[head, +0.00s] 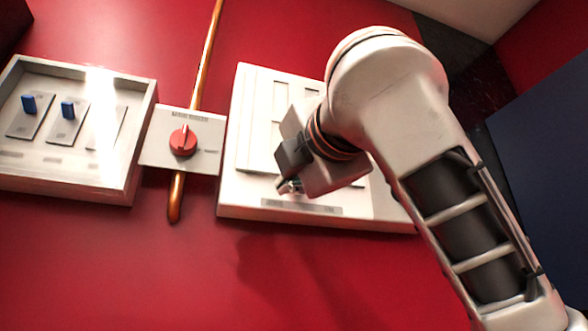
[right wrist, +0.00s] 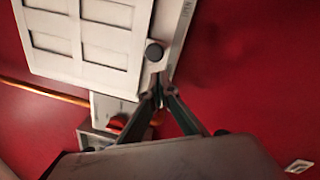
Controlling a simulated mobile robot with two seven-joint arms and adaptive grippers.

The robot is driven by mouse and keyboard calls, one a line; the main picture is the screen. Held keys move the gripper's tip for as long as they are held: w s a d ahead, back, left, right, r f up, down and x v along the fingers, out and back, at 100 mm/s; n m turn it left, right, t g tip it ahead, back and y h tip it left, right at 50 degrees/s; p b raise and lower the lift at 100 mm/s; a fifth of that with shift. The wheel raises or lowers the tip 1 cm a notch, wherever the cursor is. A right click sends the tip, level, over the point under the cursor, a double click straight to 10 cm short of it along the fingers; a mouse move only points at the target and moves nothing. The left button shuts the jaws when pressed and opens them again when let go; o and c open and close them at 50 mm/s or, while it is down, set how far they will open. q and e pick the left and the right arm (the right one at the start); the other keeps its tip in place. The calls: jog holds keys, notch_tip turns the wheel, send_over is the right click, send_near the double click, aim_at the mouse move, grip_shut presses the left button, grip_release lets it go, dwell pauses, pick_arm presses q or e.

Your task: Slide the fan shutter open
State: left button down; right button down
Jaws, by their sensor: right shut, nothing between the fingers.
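The fan shutter is a white panel (head: 258,130) with rectangular recesses, mounted on the red wall right of centre in the head view. In the right wrist view the panel (right wrist: 92,48) fills the upper left, and a dark round knob (right wrist: 154,53) sits near its edge. My right gripper (head: 287,187) is in front of the panel's lower part, its fingers shut and empty. In the right wrist view its fingertips (right wrist: 158,88) are close to the knob; whether they touch it I cannot tell. My right arm hides much of the panel in the head view. My left gripper is not in view.
Left of the panel are a red rotary knob (head: 183,141) on a white plate and a framed box (head: 137,150) with blue switches (head: 68,109). A copper pipe (head: 175,198) runs behind the plate. The red wall below is bare.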

jog(key=shift+w+d+r, duration=0.25)
jog(key=shift+d+r, duration=0.05)
jog(key=shift+d, duration=0.2)
jog(key=d, duration=0.2)
jog(key=w+d+b, duration=0.1)
jog(key=d, duration=0.1)
jog(key=shift+w, duration=0.15)
